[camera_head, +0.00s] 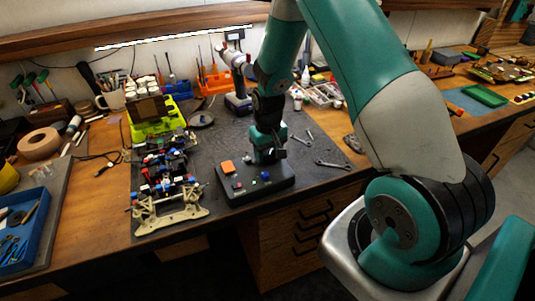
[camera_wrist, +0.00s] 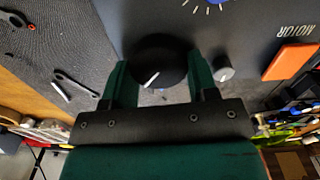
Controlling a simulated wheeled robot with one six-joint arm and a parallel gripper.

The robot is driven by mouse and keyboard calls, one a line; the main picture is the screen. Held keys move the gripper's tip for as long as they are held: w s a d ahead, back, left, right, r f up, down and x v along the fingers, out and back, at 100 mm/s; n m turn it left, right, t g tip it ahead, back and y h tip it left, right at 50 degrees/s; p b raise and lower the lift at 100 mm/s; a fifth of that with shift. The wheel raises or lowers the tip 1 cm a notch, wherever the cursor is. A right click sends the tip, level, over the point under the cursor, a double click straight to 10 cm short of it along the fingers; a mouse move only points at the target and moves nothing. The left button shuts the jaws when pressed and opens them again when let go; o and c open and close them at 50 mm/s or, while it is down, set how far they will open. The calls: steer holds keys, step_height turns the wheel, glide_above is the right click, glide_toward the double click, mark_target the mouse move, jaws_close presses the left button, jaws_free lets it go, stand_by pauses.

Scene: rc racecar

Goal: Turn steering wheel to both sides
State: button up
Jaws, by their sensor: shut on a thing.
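A dark control box (camera_head: 233,192) lies flat near the front edge of the bench. In the wrist view, its panel (camera_wrist: 270,25) carries a round black knob (camera_wrist: 160,52) with a white pointer line that slants. This knob appears to be the steering wheel. My gripper (camera_wrist: 160,75) has its two green fingers on either side of the knob, shut on it. In the head view, my gripper (camera_head: 268,157) points down over the right half of the box and hides the knob. The car chassis (camera_head: 167,183) stands left of the box, its front end toward the bench edge.
The panel also has an orange switch (camera_wrist: 291,62) by the word MOTOR and a small grey knob (camera_wrist: 223,70). Wrenches (camera_head: 333,165) lie right of the box on the dark mat. A yellow-green holder (camera_head: 152,128) stands behind the chassis. A blue tray (camera_head: 22,245) is far left.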

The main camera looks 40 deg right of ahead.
mark_target(268, 153)
steer(key=shift+m, duration=0.4)
steer(key=o, duration=0.9)
step_height(268, 153, up, 18)
steer(key=b, duration=0.3)
steer(key=shift+f, duration=0.25)
